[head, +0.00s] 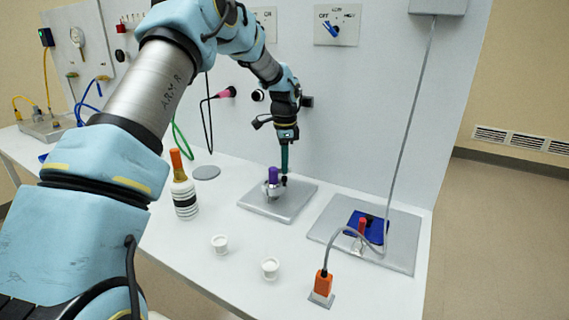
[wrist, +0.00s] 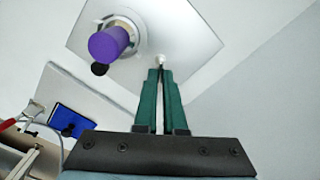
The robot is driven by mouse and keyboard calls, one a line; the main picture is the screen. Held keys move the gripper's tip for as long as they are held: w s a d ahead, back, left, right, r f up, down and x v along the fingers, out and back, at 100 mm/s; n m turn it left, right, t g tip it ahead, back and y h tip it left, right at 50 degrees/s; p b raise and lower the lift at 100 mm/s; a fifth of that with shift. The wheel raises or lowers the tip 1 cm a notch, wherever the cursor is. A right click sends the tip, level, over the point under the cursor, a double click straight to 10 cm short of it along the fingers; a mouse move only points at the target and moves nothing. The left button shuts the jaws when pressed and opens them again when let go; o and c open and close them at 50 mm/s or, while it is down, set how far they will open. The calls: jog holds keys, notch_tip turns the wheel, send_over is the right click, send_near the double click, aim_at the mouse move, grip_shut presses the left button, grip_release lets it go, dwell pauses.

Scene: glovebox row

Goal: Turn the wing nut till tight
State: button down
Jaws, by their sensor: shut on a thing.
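My gripper (head: 284,171) points straight down over the grey plate (head: 255,208) on the bench. Its long green fingers are close together at the tips, which also show in the wrist view (wrist: 161,70). They are shut on the wing nut (wrist: 160,58), which shows only as a small pale piece at the fingertips; its wings are mostly hidden. An upright purple cylinder (head: 272,174) stands on the plate, just left of the fingers and apart from them. It is large in the wrist view (wrist: 109,43), with a round black knob (wrist: 99,69) beside it.
A striped bottle with an orange top (head: 184,193) stands left of the plate. At right are another grey plate (head: 395,256) with a blue pad (head: 356,220) and an orange plug (head: 323,283) on a cable. The panel wall rises close behind.

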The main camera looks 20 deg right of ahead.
jog(key=m, duration=0.3)
jog(key=shift+r+m+p, duration=0.1)
jog(key=shift+m+p, duration=0.25)
jog(key=shift+m, duration=0.05)
jog(key=shift+m+p, duration=0.35)
jog(key=shift+m, duration=1.45)
jog(key=c, duration=1)
grip_release()
notch_tip(320, 180, up, 11)
jog(key=b, duration=0.3)
jog(key=shift+f, duration=0.2)
